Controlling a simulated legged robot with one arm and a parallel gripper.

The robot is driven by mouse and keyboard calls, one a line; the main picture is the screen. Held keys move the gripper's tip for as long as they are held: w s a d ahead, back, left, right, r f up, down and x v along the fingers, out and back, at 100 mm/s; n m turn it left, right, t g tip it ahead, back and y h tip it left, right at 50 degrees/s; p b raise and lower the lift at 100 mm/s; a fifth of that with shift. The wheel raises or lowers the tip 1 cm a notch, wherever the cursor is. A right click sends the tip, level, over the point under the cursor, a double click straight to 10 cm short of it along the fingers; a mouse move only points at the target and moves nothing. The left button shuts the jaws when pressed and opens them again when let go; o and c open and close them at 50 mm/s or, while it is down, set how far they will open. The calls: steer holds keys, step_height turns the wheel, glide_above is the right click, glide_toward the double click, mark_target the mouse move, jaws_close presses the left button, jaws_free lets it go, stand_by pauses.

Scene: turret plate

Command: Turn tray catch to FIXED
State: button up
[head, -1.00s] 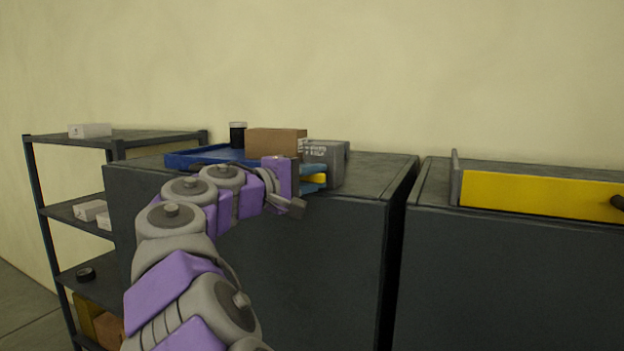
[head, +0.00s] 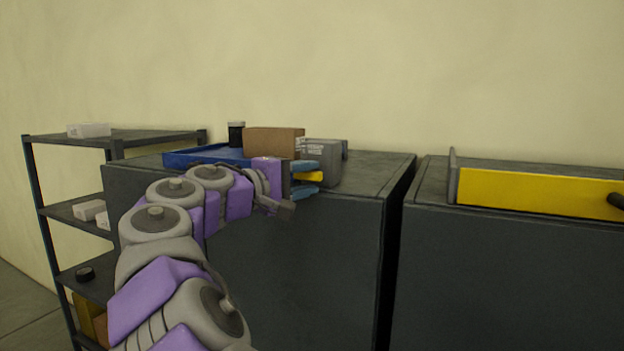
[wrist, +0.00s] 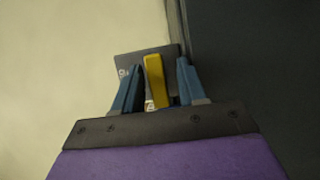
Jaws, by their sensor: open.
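The tray catch shows as a yellow lever (head: 310,176) on the front of a grey box (head: 322,160) on the dark cabinet. In the wrist view the yellow lever (wrist: 154,78) stands between the two blue fingers of my gripper (wrist: 157,85). The fingers are open with gaps on both sides of the lever. In the head view my gripper (head: 305,178) is beside the box front, one finger above and one below the lever. White lettering on the box is too small to read, and part of the box is hidden behind my gripper.
A blue tray (head: 185,157) lies left of the box, with a brown carton (head: 273,142) and a dark jar (head: 237,134) by it. A shelf rack (head: 75,212) stands at the left. A second cabinet with a yellow panel (head: 535,192) stands at the right, across a narrow gap.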

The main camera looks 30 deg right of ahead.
steer(key=v, duration=1.5)
steer(key=shift+a+b, duration=0.35)
steer(key=shift+a, duration=0.05)
steer(key=shift+s+a+f, duration=0.1)
